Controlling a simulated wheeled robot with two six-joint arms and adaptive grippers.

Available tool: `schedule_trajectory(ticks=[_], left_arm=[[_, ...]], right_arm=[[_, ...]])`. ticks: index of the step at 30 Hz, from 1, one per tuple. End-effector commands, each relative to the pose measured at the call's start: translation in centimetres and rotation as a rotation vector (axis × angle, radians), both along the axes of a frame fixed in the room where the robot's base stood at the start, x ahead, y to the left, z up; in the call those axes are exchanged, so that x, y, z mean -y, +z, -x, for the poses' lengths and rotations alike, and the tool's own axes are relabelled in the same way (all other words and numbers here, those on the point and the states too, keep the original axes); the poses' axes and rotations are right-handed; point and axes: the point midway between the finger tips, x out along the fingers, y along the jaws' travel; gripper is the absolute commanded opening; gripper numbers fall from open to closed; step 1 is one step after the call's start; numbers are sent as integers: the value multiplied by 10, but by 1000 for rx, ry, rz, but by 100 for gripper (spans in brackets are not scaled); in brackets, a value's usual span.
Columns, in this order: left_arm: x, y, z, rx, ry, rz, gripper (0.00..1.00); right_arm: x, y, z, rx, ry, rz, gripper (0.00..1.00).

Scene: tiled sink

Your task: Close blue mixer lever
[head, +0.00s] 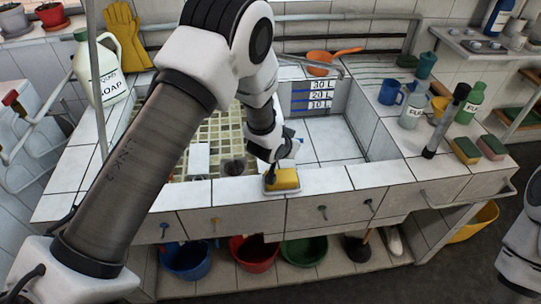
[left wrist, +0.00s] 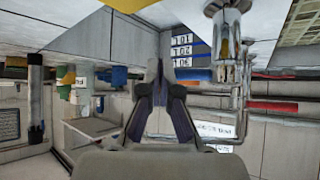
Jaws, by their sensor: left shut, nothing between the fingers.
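I cannot make out a blue mixer lever for certain in either view. A metal tap fitting (left wrist: 228,45) shows at the upper right of the left wrist view, apart from my fingers. My left gripper (head: 271,170) is over the sink's front edge, close above a yellow sponge (head: 287,180) in a dish. Its fingers (left wrist: 157,75) are shut and empty in the left wrist view. My right gripper is out of view.
An orange pan (head: 320,57) is behind the sink. A soap jug (head: 102,70) stands at the left. Cups, bottles and sponges crowd the right counter, with a blue mug (head: 390,91). Several buckets sit below.

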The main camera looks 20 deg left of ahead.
Motion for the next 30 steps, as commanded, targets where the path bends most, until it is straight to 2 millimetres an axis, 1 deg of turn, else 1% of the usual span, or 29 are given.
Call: schedule_trajectory(ticks=[6, 12, 30], left_arm=[[2, -1, -10, 1, 0, 0, 0], [2, 0, -15, 1, 0, 0, 0], [2, 0, -16, 0, 0, 0, 0]], right_arm=[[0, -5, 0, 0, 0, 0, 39], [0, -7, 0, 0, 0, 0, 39], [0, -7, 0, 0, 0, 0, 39]])
